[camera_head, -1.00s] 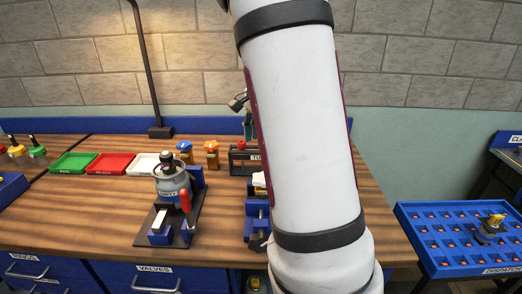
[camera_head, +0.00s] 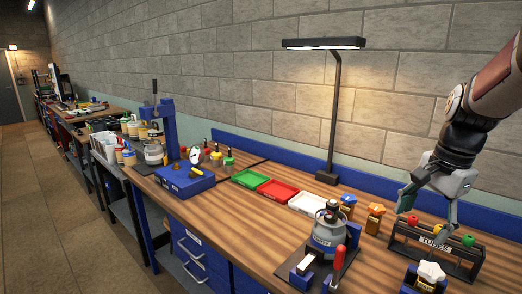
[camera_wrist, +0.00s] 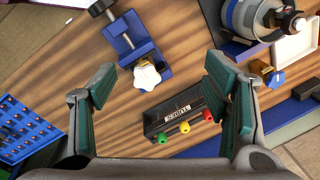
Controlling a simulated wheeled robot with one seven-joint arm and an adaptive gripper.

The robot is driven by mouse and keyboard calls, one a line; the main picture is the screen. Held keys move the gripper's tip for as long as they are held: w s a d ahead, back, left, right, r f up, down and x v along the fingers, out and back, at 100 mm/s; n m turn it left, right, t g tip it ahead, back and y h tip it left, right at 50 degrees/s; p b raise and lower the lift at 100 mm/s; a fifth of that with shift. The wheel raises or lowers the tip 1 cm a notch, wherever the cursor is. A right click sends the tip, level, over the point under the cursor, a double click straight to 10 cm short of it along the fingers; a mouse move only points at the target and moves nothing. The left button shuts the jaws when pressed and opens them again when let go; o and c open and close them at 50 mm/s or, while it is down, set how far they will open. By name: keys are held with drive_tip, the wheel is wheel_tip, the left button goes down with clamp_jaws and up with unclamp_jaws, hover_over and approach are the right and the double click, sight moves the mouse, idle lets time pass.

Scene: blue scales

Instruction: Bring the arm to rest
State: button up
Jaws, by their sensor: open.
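My arm reaches in from the right edge of the head view. My gripper (camera_head: 428,215) points down over the right part of the wooden bench (camera_head: 268,245), above the dark tube rack (camera_head: 408,234). The rack carries red, yellow and green knobs. In the wrist view my gripper (camera_wrist: 160,76) has its green-padded fingers spread wide with nothing between them. The rack (camera_wrist: 152,122) shows between the fingers there, below them and apart from them. A blue vice (camera_wrist: 127,38) with a white star-shaped knob (camera_wrist: 146,75) lies beside it.
A grey canister (camera_head: 328,232) on a dark stand is left of the rack. Green, red and white trays (camera_head: 277,189) lie further left, under a lamp (camera_head: 332,120). A blue slotted board (camera_wrist: 20,125) sits at the wrist view's left edge. Bare wood lies in front of the trays.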

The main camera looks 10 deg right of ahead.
drive_tip(key=s+a+r+n+t, duration=0.2)
drive_tip(key=s+a+n, duration=0.5)
drive_tip(key=a, duration=0.3)
drive_tip(key=s+a+r+n+t, duration=0.1)
drive_tip(key=s+a+n, duration=0.6)
drive_tip(key=a+n, duration=0.1)
drive_tip(key=shift+s+a+r+n+t, duration=0.3)
drive_tip(key=shift+a+r+n+t, duration=0.1)
drive_tip(key=shift+a, duration=0.45)
